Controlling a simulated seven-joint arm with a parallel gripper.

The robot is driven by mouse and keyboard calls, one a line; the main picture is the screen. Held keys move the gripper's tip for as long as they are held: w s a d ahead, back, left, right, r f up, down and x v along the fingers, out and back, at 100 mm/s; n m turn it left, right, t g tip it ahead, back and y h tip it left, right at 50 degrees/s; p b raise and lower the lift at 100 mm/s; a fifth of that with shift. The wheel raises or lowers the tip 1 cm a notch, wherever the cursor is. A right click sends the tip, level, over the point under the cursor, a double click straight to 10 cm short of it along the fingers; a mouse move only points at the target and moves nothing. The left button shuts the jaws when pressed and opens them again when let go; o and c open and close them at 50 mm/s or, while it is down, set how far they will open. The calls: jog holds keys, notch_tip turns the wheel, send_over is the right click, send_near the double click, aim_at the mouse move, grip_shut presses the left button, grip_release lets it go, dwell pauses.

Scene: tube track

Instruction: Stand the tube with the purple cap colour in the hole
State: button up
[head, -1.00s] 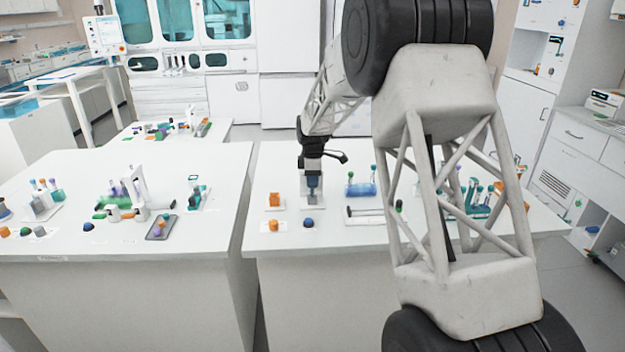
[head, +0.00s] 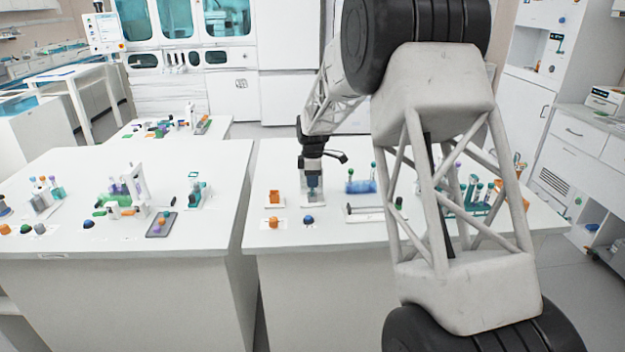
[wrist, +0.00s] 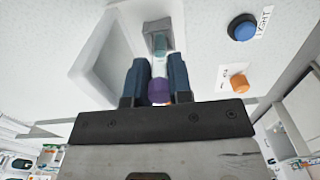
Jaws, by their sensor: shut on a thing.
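The tube with the purple cap (wrist: 158,92) is between the two blue fingers of my gripper (wrist: 157,82) in the wrist view. My gripper is shut on it, near the cap. The tube's pale body runs away from the cap towards a small grey block (wrist: 158,27). I cannot tell whether the tube's far end is in a hole there or only in front of it. In the head view my gripper (head: 313,188) points down, low over a small light base on the right table, and the tube is too small to make out.
A white raised frame (wrist: 85,68) stands left of the fingers in the wrist view. A blue button (wrist: 242,27) and an orange button (wrist: 239,83) lie to the right. In the head view, an orange block (head: 274,198) stands left of my gripper and a blue rack (head: 361,187) right.

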jog(key=shift+f, duration=0.15)
jog(key=o, duration=0.9)
jog(key=shift+r, duration=3.95)
